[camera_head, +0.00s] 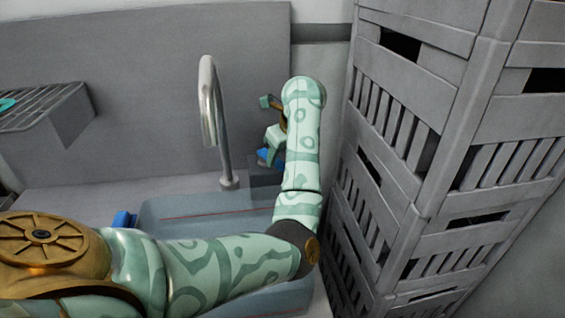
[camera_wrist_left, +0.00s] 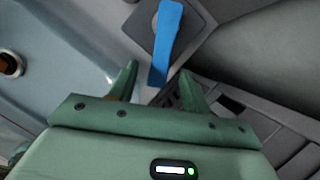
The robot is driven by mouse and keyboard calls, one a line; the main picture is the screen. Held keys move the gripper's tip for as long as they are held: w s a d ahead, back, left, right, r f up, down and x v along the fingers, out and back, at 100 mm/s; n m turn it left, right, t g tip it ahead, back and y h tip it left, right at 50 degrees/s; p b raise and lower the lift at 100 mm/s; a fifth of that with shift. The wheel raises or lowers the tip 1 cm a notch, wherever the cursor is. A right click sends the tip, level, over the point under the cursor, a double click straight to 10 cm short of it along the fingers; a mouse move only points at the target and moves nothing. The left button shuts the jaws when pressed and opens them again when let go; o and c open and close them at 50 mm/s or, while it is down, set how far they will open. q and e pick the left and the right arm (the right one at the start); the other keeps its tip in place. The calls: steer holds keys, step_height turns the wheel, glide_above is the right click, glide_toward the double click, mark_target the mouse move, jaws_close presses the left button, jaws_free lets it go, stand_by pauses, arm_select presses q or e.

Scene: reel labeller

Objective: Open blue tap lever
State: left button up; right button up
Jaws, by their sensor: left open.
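The blue tap lever (camera_wrist_left: 168,35) sits on a square grey base in the left wrist view, its long end pointing down between my fingers. In the head view part of the blue lever (camera_head: 264,154) shows beside the sink, mostly hidden by my left gripper and forearm. My left gripper (camera_wrist_left: 158,68) is open, with one finger on each side of the lever's lower end. I cannot tell whether either finger touches it. In the head view the left gripper (camera_head: 271,119) shows at the end of my bent arm. My right gripper is not in view.
A blue-grey sink basin (camera_head: 175,208) lies under my arm, with a curved metal spout (camera_head: 207,100) behind it. Tall stacked grey crates (camera_head: 430,145) stand close on the right. A slatted rack (camera_head: 45,108) is at the left. A small blue object (camera_head: 124,219) sits by the basin's left edge.

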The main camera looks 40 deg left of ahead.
arm_select(q)
steer(key=shift+a+f, duration=0.25)
steer(key=shift+f, duration=0.35)
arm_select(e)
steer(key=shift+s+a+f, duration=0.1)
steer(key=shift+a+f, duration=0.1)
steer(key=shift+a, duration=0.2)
arm_select(q)
jaws_close()
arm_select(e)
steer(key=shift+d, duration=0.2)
